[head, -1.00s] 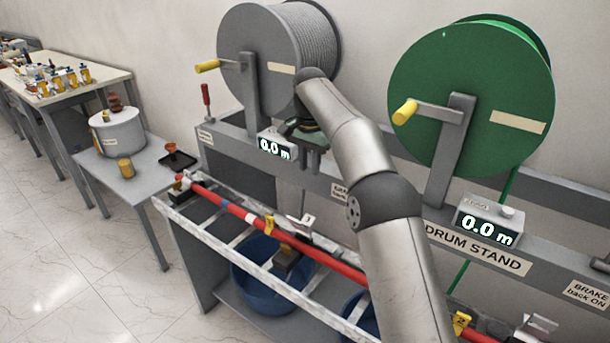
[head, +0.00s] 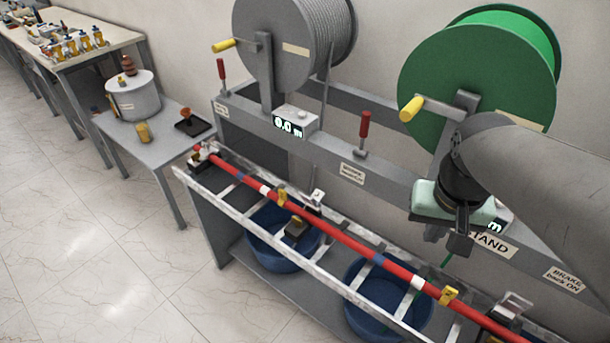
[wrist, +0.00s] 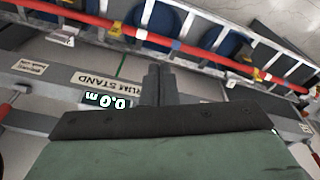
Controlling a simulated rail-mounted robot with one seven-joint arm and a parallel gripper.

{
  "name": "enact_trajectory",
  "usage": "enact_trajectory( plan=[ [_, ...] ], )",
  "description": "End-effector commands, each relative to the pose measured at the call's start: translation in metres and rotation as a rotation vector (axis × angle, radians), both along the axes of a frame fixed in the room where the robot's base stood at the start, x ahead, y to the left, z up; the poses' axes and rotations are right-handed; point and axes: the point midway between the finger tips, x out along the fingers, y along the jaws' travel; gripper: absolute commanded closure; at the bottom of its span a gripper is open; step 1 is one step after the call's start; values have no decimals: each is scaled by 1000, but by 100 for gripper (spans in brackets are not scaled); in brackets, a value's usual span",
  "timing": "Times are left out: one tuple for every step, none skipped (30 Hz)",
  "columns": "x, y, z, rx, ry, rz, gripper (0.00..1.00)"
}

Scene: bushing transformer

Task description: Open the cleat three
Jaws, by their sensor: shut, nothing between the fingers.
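A red cable (head: 340,235) runs along a pale ladder-like tray (head: 265,232). Metal cleats sit along it: one at the left end (head: 203,155), one in the middle (head: 315,199) and one at the lower right (head: 514,305). The middle and lower-right cleats show raised pale upper parts. Yellow tags (head: 448,295) sit on the cable; their marks are unreadable, so I cannot tell which cleat is three. My gripper (head: 458,242) is above the tray in front of the green drum, apart from the cable. In the wrist view my gripper (wrist: 160,85) is shut and empty.
The green drum (head: 470,75) and grey drum (head: 285,50) stand behind on the drum stand (head: 330,160). Red upright handles (head: 364,128) rise from its beam. Blue tubs (head: 385,300) sit below the tray. A side table (head: 150,160) stands left; the floor in front is clear.

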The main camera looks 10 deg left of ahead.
Motion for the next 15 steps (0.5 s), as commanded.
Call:
enact_trajectory(
  plan=[
    [-15, -7, -1, 2, 4, -5, 100],
    [-22, -10, -4, 3, 7, -5, 100],
    [-31, -13, -7, 4, 11, -5, 100],
    [-37, -15, -10, 5, 14, -4, 100],
    [-43, -17, -12, 6, 16, -4, 100],
    [-50, -20, -15, 8, 18, -4, 100],
    [-56, -21, -17, 10, 21, -5, 100],
    [-61, -23, -19, 11, 21, -5, 100],
    [-68, -25, -22, 13, 25, -4, 100],
    [-73, -26, -24, 15, 26, -4, 100],
    [-77, -27, -26, 16, 28, -4, 100],
    [-84, -28, -29, 19, 31, -4, 100],
    [-83, -28, -32, 14, 35, 11, 100],
    [-79, -28, -35, 0, 43, 38, 100],
    [-75, -28, -37, -16, 50, 68, 100]
  ],
)
